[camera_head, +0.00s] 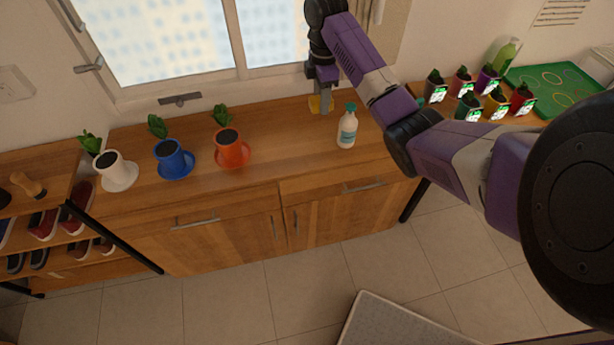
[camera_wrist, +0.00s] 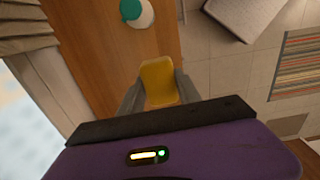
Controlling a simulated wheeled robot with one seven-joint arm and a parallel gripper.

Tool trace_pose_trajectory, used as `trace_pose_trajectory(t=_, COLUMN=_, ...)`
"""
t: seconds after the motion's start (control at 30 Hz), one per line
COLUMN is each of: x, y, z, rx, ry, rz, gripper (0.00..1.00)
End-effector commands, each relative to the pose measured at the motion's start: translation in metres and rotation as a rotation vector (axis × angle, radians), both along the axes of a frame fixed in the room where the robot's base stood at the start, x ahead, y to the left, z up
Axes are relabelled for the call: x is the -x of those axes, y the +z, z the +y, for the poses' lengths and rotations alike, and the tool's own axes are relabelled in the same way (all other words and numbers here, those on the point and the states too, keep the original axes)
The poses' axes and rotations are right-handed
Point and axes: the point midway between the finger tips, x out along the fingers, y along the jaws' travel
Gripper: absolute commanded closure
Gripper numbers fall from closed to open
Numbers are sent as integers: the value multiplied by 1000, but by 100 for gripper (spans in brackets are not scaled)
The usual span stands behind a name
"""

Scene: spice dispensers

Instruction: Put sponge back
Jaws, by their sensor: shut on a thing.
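My gripper (camera_head: 325,91) is at the back of the wooden counter, under the window's right side. It is shut on a yellow sponge (camera_wrist: 158,82), which sits between the two grey fingers in the wrist view. In the head view only a small yellow part of the sponge (camera_head: 314,103) shows beside the fingers. I cannot tell whether the sponge touches the counter (camera_head: 280,150). A white bottle with a teal cap (camera_head: 347,129) stands upright on the counter, in front and to the right of my gripper. The bottle also shows in the wrist view (camera_wrist: 143,14), apart from the sponge.
White (camera_head: 117,171), blue (camera_head: 173,160) and orange (camera_head: 231,149) pots stand along the counter's left. Several small labelled pots (camera_head: 470,107) and a green tray (camera_head: 553,90) stand on the right surface. A shoe rack (camera_head: 60,215) is at far left. The counter between the orange pot and bottle is clear.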

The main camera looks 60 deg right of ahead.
Motion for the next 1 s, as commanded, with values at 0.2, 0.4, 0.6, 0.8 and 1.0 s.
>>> trace_pose_trajectory(t=0.2, x=5, y=-5, z=3, rx=0, ry=-45, rz=-6, gripper=92)
trace_pose_trajectory(t=0.4, x=3, y=-22, z=3, rx=0, ry=-44, rz=-8, gripper=92)
trace_pose_trajectory(t=0.6, x=7, y=-55, z=2, rx=1, ry=-44, rz=-1, gripper=92)
trace_pose_trajectory(t=0.8, x=6, y=-87, z=2, rx=0, ry=-43, rz=-1, gripper=92)
trace_pose_trajectory(t=1.0, x=8, y=-122, z=3, rx=-3, ry=-44, rz=3, gripper=92)
